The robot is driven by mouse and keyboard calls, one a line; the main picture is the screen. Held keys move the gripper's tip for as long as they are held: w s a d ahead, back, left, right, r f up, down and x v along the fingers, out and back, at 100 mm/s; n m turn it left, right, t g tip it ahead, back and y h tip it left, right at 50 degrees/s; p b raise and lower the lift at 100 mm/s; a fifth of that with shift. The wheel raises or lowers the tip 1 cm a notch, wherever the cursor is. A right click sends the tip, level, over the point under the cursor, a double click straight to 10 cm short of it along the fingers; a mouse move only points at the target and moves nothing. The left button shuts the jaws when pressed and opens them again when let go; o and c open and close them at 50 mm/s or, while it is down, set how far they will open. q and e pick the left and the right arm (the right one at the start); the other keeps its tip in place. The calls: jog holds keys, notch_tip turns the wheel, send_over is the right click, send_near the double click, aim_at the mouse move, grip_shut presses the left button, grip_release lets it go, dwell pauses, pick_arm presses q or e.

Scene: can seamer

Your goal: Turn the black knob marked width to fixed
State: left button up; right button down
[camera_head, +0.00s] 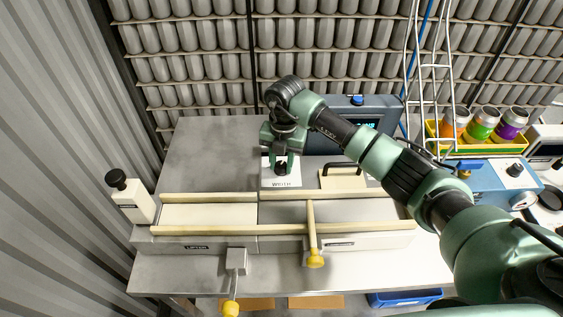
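The black knob (281,169) sits on a white plate (283,184) marked WIDTH, on the grey machine table behind the long beige rails. My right gripper (282,166) points down at the knob from above. Its two green fingers stand apart, one on each side of the knob. I cannot tell whether they press on it or leave a small gap. The gripper hides the knob's upper part and any pointer or setting marks. My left gripper is not in view.
A black handle on a beige block (343,179) stands just right of the plate. A dark-screened box (362,112) is behind. A post with a black knob (117,180) stands at far left. Yellow-tipped levers (314,260) are in front. The table's back left is clear.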

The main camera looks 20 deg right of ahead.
jog(key=n+b, duration=0.2)
jog(key=b, duration=0.1)
jog(key=shift+d+f+n, duration=0.1)
jog(key=shift+f+n, duration=0.1)
jog(key=shift+n, duration=0.2)
jog(key=n+b, duration=0.3)
jog(key=shift+w+n+b, duration=0.1)
jog(key=shift+n+b, duration=0.2)
jog(key=n+b, duration=0.2)
jog(key=n, duration=0.1)
jog(key=shift+r+b, duration=0.1)
jog(key=shift+b, duration=0.25)
jog(key=shift+r+n+b, duration=0.1)
jog(key=shift+n+b, duration=0.65)
jog(key=shift+n, duration=0.45)
jog(key=shift+r, duration=0.1)
jog(key=c, duration=1)
grip_release()
